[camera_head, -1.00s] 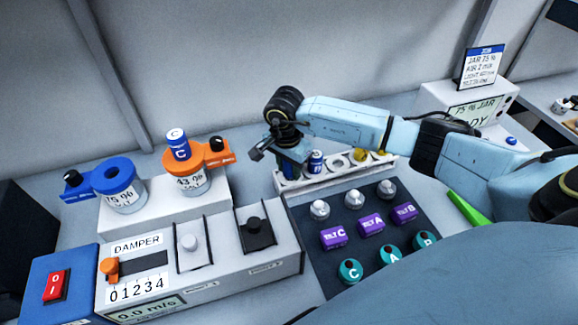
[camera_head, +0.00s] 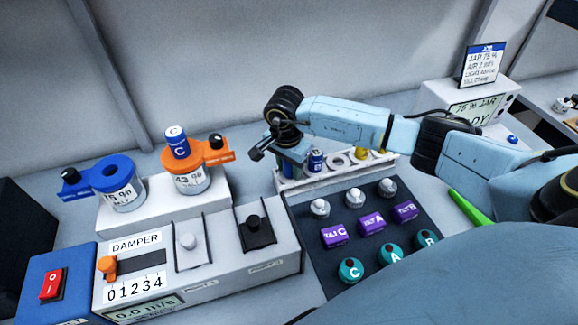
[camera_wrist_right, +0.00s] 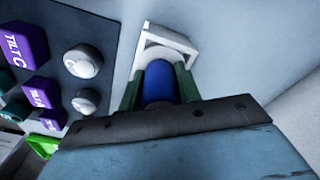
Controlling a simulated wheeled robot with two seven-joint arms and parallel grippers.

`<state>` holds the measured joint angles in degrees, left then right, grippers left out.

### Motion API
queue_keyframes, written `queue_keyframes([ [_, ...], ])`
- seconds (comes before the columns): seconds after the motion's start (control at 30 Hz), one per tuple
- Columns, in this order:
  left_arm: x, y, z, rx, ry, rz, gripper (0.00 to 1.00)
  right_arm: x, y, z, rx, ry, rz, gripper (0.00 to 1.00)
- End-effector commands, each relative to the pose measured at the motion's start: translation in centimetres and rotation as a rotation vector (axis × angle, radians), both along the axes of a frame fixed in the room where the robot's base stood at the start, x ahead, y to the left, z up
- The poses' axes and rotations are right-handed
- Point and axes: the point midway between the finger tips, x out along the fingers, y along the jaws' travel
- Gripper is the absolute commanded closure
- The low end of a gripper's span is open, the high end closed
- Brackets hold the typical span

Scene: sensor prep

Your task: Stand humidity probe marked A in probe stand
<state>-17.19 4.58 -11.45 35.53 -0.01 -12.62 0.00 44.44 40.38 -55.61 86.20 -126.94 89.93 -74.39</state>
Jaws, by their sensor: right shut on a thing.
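The white probe stand (camera_head: 338,177) lies behind the dark sensor mat. A blue probe (camera_head: 316,162) stands upright in it and a yellow-topped piece stands further right, with open rings between. My right gripper (camera_head: 291,160) is over the stand's left end. In the right wrist view my right gripper (camera_wrist_right: 160,88) is shut on a blue probe (camera_wrist_right: 158,82), next to the white stand end (camera_wrist_right: 166,42). The held probe's marking is hidden, and I cannot tell whether it is seated. A blue probe marked C (camera_head: 177,142) stands in the orange-collared jar (camera_head: 190,180). My left gripper is not in view.
A blue-collared jar (camera_head: 124,190) stands on the white block at left. The damper panel (camera_head: 200,265) is in front. The dark mat (camera_head: 300,225) holds several silver, purple and teal pieces. A green strip (camera_head: 470,207) lies right of the mat. My right arm spans the back right.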

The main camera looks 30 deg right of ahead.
Motion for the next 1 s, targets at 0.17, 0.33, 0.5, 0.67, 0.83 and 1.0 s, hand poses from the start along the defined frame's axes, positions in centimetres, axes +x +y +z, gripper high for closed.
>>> queue_keyframes([
  [0.17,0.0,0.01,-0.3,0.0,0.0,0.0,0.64,0.04,-0.02,-0.2,-0.001,-0.001,0.0,1.0],
  [0.33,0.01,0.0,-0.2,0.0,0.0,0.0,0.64,0.03,-0.01,-0.13,0.0,-0.001,0.0,0.44],
  [0.5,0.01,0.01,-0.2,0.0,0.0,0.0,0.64,0.01,-0.01,-0.15,0.0,0.0,0.0,0.41],
  [0.67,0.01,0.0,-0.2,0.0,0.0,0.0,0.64,-0.01,0.0,-0.18,0.0,0.0,0.0,0.3],
  [0.83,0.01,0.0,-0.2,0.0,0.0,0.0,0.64,-0.01,0.0,-0.18,0.0,0.0,0.0,0.3],
  [1.0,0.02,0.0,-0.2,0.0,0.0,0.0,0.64,-0.01,0.0,-0.18,0.0,0.0,0.0,0.3],
])
